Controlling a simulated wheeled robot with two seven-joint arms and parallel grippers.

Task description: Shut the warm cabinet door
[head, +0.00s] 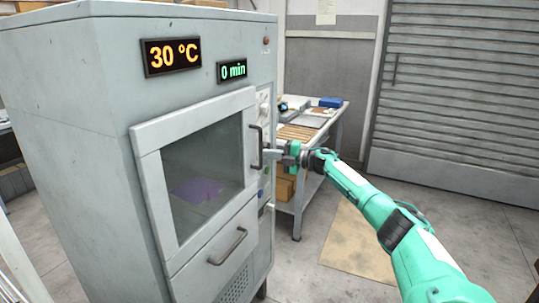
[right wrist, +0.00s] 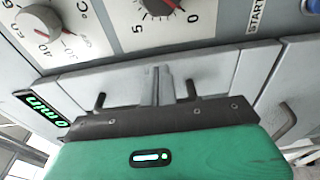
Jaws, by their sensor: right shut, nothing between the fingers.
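The warm cabinet (head: 80,120) is a tall grey unit at the left of the head view. Its windowed door (head: 150,190) lies against or very near the front; I cannot tell whether a narrow gap is left. The dark door handle (head: 255,147) is on the door's right side. My right gripper (head: 270,155) is shut and empty, with its fingertips at the handle. In the right wrist view, the fingers (right wrist: 157,88) point at the door between the handle's two ends; contact is unclear. A purple item (head: 197,191) shows behind the glass. My left gripper is not in view.
Displays read 30 °C (head: 172,56) and 0 min (head: 232,71). Control knobs (right wrist: 38,24) sit beside the door. A lower panel with a handle (head: 228,247) is under the door. A workbench (head: 315,125) stands behind my right gripper. The floor (head: 490,225) at right is clear.

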